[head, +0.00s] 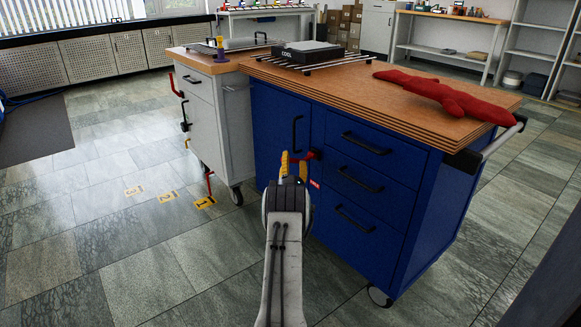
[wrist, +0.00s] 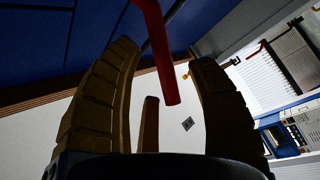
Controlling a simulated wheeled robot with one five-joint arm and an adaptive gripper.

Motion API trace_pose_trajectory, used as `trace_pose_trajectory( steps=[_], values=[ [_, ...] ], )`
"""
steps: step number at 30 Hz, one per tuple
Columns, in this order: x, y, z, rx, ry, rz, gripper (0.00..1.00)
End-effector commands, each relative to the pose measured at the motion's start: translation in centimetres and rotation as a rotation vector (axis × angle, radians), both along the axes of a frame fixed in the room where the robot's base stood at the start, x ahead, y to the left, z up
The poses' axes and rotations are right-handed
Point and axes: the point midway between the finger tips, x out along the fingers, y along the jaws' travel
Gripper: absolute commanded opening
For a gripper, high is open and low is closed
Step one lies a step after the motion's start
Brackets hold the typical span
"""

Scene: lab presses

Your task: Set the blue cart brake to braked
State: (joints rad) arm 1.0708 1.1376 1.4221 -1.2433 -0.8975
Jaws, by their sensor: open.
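The blue cart (head: 265,120) has a wooden top, a door and several drawers with black handles. My gripper (head: 285,157) is open with yellow fingers, right in front of the lever in the head view. The wrist view shows both fingers (wrist: 164,56) spread. My gripper partly hides the lever in the head view.
A grey-white cart (head: 210,125) with red and black levers stands just left of the blue cart. A red cloth-like object (head: 440,96) and a black device (head: 305,54) on a rack lie on the blue cart's top. Floor at left, with yellow number markers (head: 205,202), is clear.

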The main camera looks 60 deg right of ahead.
Motion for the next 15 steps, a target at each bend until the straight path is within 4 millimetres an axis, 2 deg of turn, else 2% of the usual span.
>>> trace_pose_trajectory(
  steps=[6, 15],
  values=[
    [0.7, -1.2, 0.3, 0.000, 0.000, 0.000, 0.53],
    [0.9, -1.7, 0.5, 0.001, 0.001, 0.000, 0.53]
  ],
)
